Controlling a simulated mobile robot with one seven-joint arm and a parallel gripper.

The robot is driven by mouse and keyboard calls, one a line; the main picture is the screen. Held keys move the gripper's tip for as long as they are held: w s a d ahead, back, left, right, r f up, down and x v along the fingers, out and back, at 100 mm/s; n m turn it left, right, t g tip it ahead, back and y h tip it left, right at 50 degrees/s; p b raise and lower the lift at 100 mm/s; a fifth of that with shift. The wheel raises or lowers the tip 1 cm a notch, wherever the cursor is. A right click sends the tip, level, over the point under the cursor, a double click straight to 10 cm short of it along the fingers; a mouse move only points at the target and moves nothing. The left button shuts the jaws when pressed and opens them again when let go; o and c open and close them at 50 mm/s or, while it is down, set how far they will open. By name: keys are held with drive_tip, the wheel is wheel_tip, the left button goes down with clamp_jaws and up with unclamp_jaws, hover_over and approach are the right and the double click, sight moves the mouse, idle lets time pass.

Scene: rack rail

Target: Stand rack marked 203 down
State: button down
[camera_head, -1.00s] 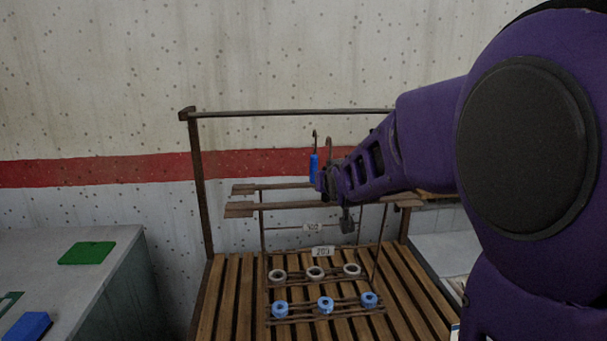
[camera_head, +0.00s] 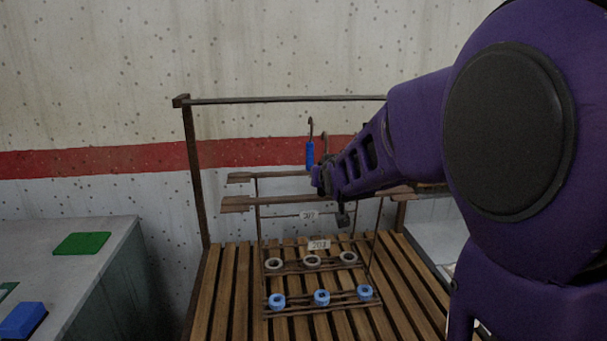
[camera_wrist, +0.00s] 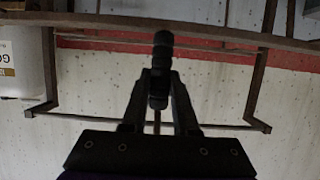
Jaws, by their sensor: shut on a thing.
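The rack marked 203 (camera_head: 319,244) is a dark wire rack whose white tag shows low in the head view. Its rods overlap those of another rack behind it. White rings (camera_head: 312,261) and blue rings (camera_head: 321,298) sit in rows near the slats; I cannot tell which row belongs to which rack. My gripper (camera_head: 318,179) is high above the tag, shut on the upper part of rack 203. In the wrist view, the fingers (camera_wrist: 159,92) close around a dark upright piece. Whether the rack's foot touches the slats is unclear.
A rack marked 207 (camera_head: 309,215) is behind. A blue grip with a hook (camera_head: 310,154) is beside my gripper. A dark rail (camera_head: 280,100) on posts spans above the wooden slats (camera_head: 229,285). A grey table (camera_head: 115,235) at left bears green and blue pads.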

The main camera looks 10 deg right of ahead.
unclamp_jaws()
drive_tip(key=shift+f, duration=0.15)
idle(0.4)
drive_tip(key=shift+s, duration=0.1)
idle(0.6)
drive_tip(key=s+p, duration=0.2)
drive_tip(key=s, duration=0.9)
drive_tip(key=shift+r, duration=0.2)
idle(1.1)
drive_tip(key=shift+w+b, duration=0.8)
drive_tip(key=shift+w, duration=1.95)
